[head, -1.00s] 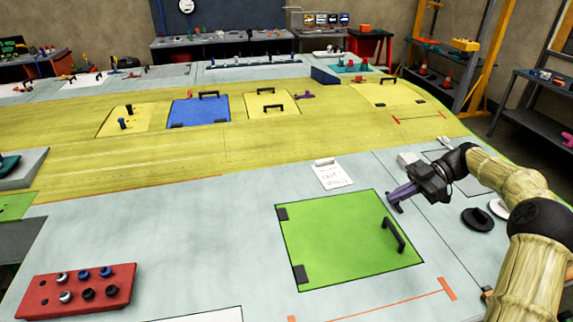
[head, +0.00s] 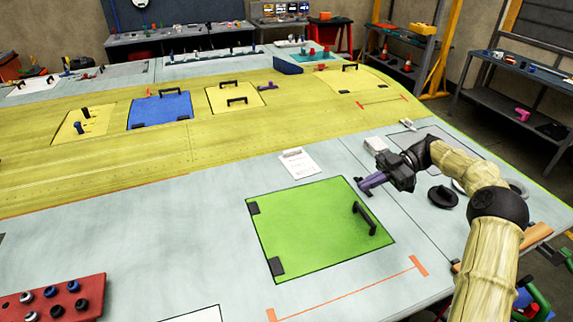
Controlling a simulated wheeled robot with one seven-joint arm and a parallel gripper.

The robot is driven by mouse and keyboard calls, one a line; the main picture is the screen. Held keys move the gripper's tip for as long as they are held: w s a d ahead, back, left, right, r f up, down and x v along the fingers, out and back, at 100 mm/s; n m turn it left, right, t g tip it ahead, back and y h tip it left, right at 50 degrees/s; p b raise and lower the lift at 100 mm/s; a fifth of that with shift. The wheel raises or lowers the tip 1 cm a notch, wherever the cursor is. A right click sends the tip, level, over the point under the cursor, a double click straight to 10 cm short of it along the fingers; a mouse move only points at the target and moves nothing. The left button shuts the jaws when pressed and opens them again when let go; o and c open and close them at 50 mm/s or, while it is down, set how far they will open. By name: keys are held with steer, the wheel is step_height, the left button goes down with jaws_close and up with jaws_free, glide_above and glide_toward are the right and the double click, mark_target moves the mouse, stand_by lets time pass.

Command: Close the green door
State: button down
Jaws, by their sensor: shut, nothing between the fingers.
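The green door (head: 318,232) lies flat in the pale grey panel, flush with the surface around it as far as I can tell. It has two black hinges on its left edge and a black handle (head: 365,218) near its right edge. My gripper (head: 364,188) is shut and empty. Its purple fingers are just beyond the door's upper right corner, apart from the handle. I cannot tell exactly how high the fingers are above the panel.
A red block with several knobs (head: 52,298) is at the lower left. A blue door (head: 160,110) and yellow doors sit farther back. The panel left of the green door is clear.

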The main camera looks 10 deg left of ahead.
step_height(320, 180, up, 10)
steer(key=p, duration=0.3)
steer(key=shift+f+p, duration=0.2)
steer(key=shift+p, duration=0.15)
steer(key=s+a+f+m+t+h+b, duration=0.1)
steer(key=s+a+f+m+t+h, duration=0.35)
steer(key=s+f+m+h, duration=0.5)
steer(key=s+d+f+m+t+h+b, duration=0.1)
steer(key=s+d+f+m+t, duration=0.1)
steer(key=s+d+m, duration=0.4)
steer(key=s+d+f+m+t+h+b, duration=0.1)
steer(key=s+d+m+t, duration=0.3)
steer(key=s+m, duration=0.5)
steer(key=shift+s+d+f+h, duration=0.35)
steer(key=shift+s+d+h, duration=0.15)
steer(key=shift+d, duration=0.55)
